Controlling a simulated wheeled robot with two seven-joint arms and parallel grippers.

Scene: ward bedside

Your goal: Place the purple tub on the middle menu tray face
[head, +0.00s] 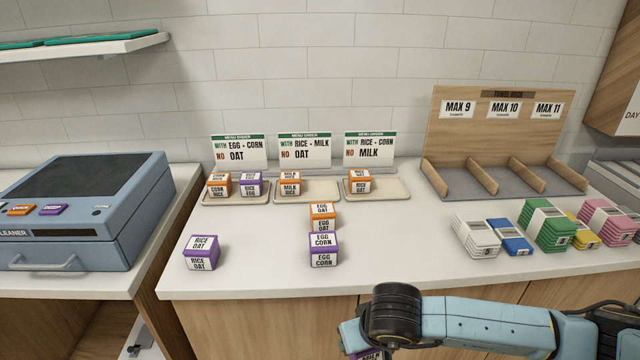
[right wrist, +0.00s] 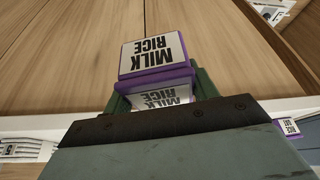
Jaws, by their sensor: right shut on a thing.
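My right gripper (head: 352,338) is low in front of the counter edge, shut on a purple tub. The held tub (right wrist: 155,58) reads MILK RICE in the right wrist view; only a bit of it (head: 371,355) shows at the bottom of the head view. The middle menu tray (head: 322,193) lies under the card "with rice-milk, no oat" (head: 304,150). An orange MILK RICE tub (head: 290,184) sits on its left half; its right half is bare. My left gripper is not in view.
The left tray (head: 235,199) holds an orange and a purple tub; the right tray (head: 392,189) holds one orange tub. An orange EGG OAT tub (head: 322,217) and purple EGG CORN tub (head: 323,250) stand before the middle tray. A purple RICE OAT tub (head: 201,253) stands front left.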

